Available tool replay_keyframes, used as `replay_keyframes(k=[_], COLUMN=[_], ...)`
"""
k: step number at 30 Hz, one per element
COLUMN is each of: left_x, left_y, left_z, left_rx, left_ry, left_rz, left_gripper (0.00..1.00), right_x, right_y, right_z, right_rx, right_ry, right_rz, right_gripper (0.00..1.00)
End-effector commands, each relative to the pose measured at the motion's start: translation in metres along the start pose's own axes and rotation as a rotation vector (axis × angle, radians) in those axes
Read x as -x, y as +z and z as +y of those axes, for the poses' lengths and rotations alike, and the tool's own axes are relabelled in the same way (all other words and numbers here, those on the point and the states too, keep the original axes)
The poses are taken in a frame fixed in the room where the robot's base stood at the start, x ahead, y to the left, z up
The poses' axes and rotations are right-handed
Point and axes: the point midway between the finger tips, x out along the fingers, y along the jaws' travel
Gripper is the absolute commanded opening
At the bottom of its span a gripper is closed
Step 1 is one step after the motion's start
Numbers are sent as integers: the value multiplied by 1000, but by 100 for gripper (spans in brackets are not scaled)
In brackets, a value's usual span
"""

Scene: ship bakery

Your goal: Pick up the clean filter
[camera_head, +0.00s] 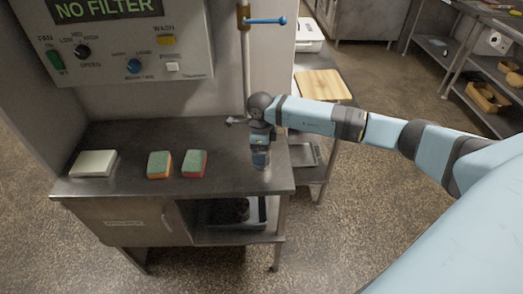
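A pale flat rectangular block (94,163) lies at the left end of the metal counter (125,136). It may be the clean filter, but no label on it can be read. My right arm comes in from the right, and its gripper (261,165) points down over the counter's right end, well apart from the block. The fingers are too small and dark to show whether they are open or shut, and I see no object clearly held. My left gripper is not in view.
Two coloured sponges, one orange and green (159,164), one green and red (195,163), lie mid-counter. A control panel (130,40) reading "NO FILTER" hangs above. A vertical pipe with a blue-handled valve (265,21) rises behind the arm. A tray (230,222) sits on the lower shelf.

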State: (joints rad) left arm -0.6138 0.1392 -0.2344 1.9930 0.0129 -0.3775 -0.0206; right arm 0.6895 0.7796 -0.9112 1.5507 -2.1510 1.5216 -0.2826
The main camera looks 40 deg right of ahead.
Motion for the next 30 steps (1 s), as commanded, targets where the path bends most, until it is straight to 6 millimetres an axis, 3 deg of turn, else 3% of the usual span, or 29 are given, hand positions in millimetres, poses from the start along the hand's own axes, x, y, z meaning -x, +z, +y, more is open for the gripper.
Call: replay_keyframes(k=[6,14,23,30], left_x=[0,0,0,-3], left_y=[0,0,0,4], left_z=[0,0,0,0], left_rx=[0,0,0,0], left_ry=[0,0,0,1], left_rz=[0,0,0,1], left_gripper=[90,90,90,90], right_x=[-2,-1,2,25], right_y=[0,0,0,1], right_z=[0,0,-1,-1], right_rx=[0,0,0,2], right_ry=[-1,-1,-2,-4], right_rz=[0,0,-2,-3], right_gripper=[93,33,33,33])
